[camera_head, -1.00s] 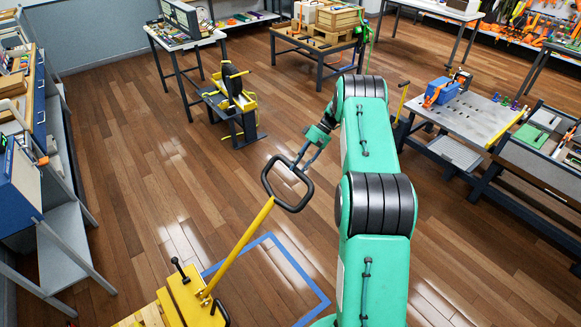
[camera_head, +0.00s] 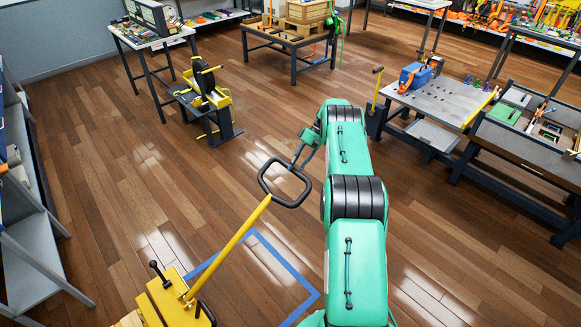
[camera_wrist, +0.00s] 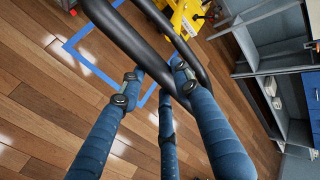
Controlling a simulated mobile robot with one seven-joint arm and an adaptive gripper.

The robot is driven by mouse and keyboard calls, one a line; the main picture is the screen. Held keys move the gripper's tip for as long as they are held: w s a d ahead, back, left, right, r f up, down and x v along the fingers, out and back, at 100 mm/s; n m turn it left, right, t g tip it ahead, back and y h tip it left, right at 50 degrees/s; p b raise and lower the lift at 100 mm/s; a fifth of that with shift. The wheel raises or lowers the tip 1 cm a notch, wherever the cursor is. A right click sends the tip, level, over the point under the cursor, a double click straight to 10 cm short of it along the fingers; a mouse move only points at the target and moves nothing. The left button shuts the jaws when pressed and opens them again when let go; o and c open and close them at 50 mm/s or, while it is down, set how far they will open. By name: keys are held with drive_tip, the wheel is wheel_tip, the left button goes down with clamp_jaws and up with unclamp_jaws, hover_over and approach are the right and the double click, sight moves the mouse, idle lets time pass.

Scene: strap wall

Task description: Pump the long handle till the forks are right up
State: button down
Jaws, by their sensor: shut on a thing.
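The long handle (camera_head: 235,237) is a yellow shaft leaning up and right from the yellow pump body (camera_head: 172,303) at the lower left in the head view. A black loop grip (camera_head: 286,204) tops it. My gripper (camera_head: 303,163) is at the loop's far upper side. In the wrist view, my blue padded fingers (camera_wrist: 157,82) are shut on a black bar of the loop (camera_wrist: 118,35). Part of the yellow body (camera_wrist: 187,18) shows beyond. The forks are not clearly seen; the body runs out of the head view's bottom edge.
Blue tape (camera_head: 285,265) marks the floor right of the handle. A black and yellow stand (camera_head: 207,95) is at the back left. A grey worktable (camera_head: 435,97) stands right, and grey shelving (camera_head: 35,245) along the left edge. The wooden floor between is clear.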

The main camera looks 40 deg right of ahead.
drive_tip(key=shift+s+d+f+b, duration=0.15)
drive_tip(key=shift+d+f+b, duration=0.1)
drive_tip(key=shift+f, duration=0.6)
drive_tip(key=shift+s+d+f+b, duration=0.1)
drive_tip(key=shift+d+f+b, duration=0.15)
drive_tip(key=shift+f, duration=0.55)
drive_tip(key=c, duration=1.7)
unclamp_jaws()
drive_tip(key=o, duration=0.4)
drive_tip(key=shift+f, duration=0.15)
drive_tip(key=shift+o, duration=0.2)
drive_tip(key=shift+w+d, duration=0.15)
drive_tip(key=shift+r, duration=0.35)
drive_tip(key=shift+w+d+r, duration=0.1)
drive_tip(key=shift+r, duration=0.1)
